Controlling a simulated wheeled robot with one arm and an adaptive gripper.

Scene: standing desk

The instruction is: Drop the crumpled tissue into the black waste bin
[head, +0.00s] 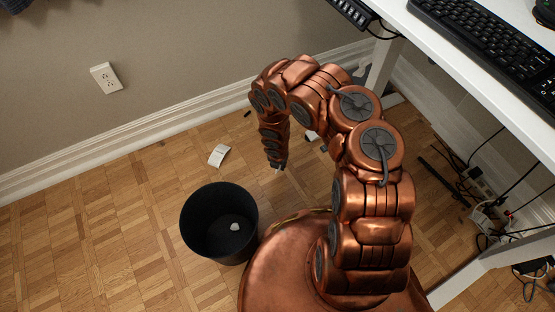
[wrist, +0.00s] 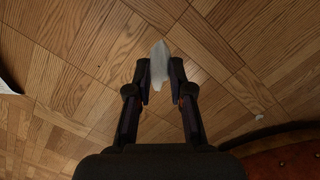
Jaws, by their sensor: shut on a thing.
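The crumpled tissue (wrist: 159,62) is a small white piece between my fingertips in the wrist view. My gripper (wrist: 160,78) is shut on it, and the tissue sticks out past the tips above the wood floor. In the head view my gripper (head: 279,167) points down, and the tissue is mostly hidden there. The black waste bin (head: 196,232) stands upright and open on the floor, to the left and nearer than my gripper. My gripper is outside its rim. A small white lump (head: 235,227) lies inside the bin.
A white slip of paper (head: 218,155) lies on the floor behind the bin. The white desk (head: 490,95) and its leg (head: 384,65) stand at the right, with cables and a power strip (head: 482,187) under it. The parquet floor left of the bin is clear.

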